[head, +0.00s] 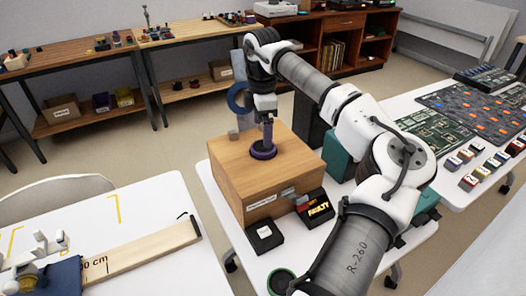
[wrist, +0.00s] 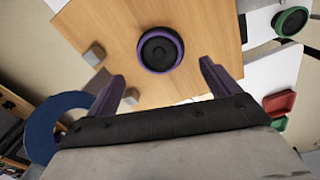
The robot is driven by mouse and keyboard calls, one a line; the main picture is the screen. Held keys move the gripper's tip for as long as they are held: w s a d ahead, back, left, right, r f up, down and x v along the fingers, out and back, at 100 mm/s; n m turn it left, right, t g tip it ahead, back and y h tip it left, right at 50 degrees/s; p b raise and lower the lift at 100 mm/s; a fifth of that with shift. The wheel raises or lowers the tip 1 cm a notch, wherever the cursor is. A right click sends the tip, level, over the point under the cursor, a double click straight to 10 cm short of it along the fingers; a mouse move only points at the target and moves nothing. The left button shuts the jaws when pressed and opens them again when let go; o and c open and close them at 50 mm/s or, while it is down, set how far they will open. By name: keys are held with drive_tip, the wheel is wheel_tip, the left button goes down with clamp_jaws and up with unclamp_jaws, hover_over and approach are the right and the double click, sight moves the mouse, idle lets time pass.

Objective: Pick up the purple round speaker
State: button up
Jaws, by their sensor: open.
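The purple round speaker (head: 263,149) sits on top of a wooden box (head: 228,176) in the head view. In the wrist view the speaker (wrist: 160,50) shows a purple rim and a dark round centre, lying on the bare wooden top. My gripper (wrist: 163,75) is open and empty, its two purple fingers apart. The speaker lies beyond the fingertips, roughly centred between them. In the head view my gripper (head: 266,125) hangs pointing down above the speaker; the exact gap between them is hard to tell.
A small black box (head: 264,235) and a dark box marked FAULTY (head: 316,210) stand before the wooden box. A green-rimmed round thing (head: 281,281) lies nearer; it also shows in the wrist view (wrist: 290,22). Circuit boards (head: 478,108) fill the right table.

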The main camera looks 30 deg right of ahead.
drive_tip(key=f+p, duration=0.1)
drive_tip(key=f, duration=0.1)
drive_tip(key=d+f+p, duration=0.1)
drive_tip(key=f, duration=0.1)
drive_tip(key=shift+s+f, duration=0.15)
drive_tip(key=shift+f, duration=0.15)
drive_tip(key=shift+a+f, duration=0.1)
drive_tip(key=shift+f, duration=0.45)
drive_tip(key=c, duration=1.4)
drive_tip(key=shift+r, duration=0.1)
drive_tip(key=shift+r+b, duration=1.35)
drive_tip(key=shift+r, duration=8.6)
